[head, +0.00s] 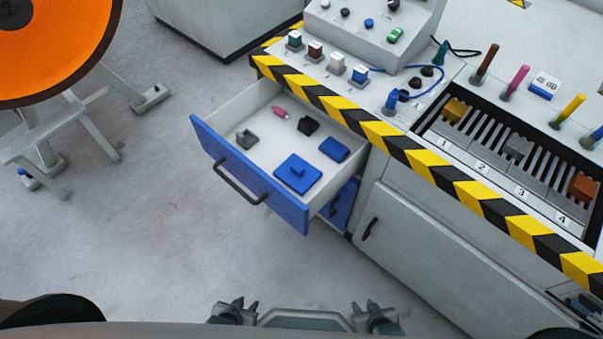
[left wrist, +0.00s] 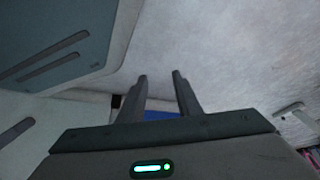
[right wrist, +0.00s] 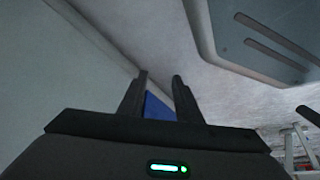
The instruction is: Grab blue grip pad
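The blue grip pad (head: 298,174) is a flat blue square with a small raised block on top. It lies in the open drawer, near the drawer's front right corner. My left gripper (head: 244,304) is low in the head view, well short of the drawer. Its fingers stand apart with nothing between them in the left wrist view (left wrist: 160,76). My right gripper (head: 365,305) is also low, to the right. Its fingers stand apart and empty in the right wrist view (right wrist: 160,76). Neither gripper touches the pad.
The open drawer (head: 207,138) has a blue front with a dark handle (head: 238,182). It also holds a plain blue block (head: 334,149), a black piece (head: 308,126), a grey piece (head: 247,140) and a pink piece (head: 279,112). A striped bench edge (head: 380,129) rises behind; the floor in front is clear.

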